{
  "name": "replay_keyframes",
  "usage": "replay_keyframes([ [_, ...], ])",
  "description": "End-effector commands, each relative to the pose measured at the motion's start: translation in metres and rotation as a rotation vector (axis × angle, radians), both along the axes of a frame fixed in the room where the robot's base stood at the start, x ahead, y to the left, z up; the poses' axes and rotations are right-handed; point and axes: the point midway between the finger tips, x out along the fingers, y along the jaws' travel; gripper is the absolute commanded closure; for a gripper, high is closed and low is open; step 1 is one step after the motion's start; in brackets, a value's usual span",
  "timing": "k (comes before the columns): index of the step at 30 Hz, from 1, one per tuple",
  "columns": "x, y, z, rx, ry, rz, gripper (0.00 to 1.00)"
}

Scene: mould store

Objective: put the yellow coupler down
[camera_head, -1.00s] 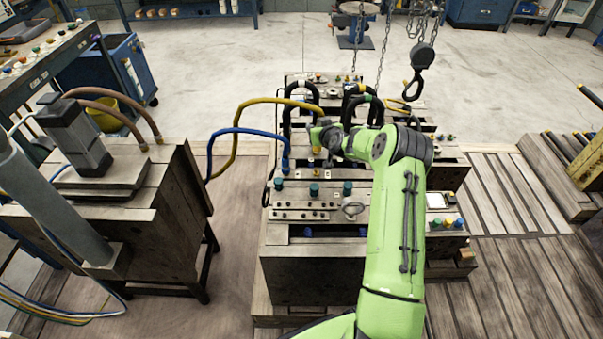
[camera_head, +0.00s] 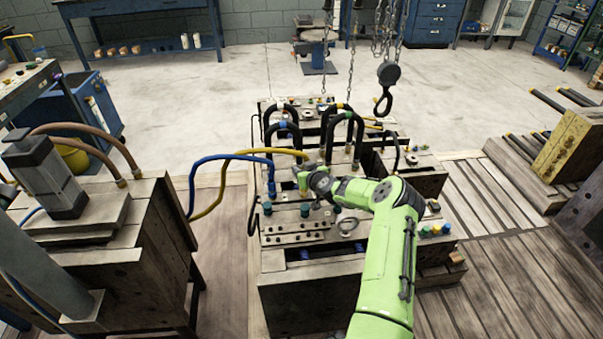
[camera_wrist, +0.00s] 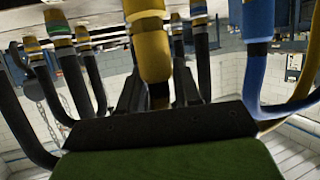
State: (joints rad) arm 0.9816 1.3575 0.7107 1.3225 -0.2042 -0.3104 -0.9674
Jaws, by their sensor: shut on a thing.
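My gripper (camera_head: 308,179) is shut on the yellow coupler (camera_wrist: 153,55) at the end of the yellow hose (camera_head: 215,203). In the wrist view, my dark fingers (camera_wrist: 158,92) stand on either side of the coupler. In the head view, my gripper is over the front half of the mould block (camera_head: 320,290), and its wrist partly hides the coupler. I cannot tell whether the coupler touches the block. The blue hose (camera_head: 215,158) ends beside it, at the left, and its blue coupler (camera_wrist: 258,25) shows in the wrist view.
Several black looped hoses (camera_head: 346,116) stand behind my gripper. A chain hook (camera_head: 385,90) hangs behind the block. Teal knobs (camera_head: 305,209) and a metal ring (camera_head: 347,226) sit on its front. A wooden stand (camera_head: 100,270) is at the left.

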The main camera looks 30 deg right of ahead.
Motion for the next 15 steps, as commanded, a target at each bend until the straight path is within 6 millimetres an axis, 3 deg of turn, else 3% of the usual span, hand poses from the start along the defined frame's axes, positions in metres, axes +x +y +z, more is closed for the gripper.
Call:
replay_keyframes([
  [4, 0.001, 0.0, 0.004, -0.002, -0.005, 0.0, 1.0],
  [15, 0.001, 0.0, -0.007, -0.003, -0.004, 0.002, 1.0],
])
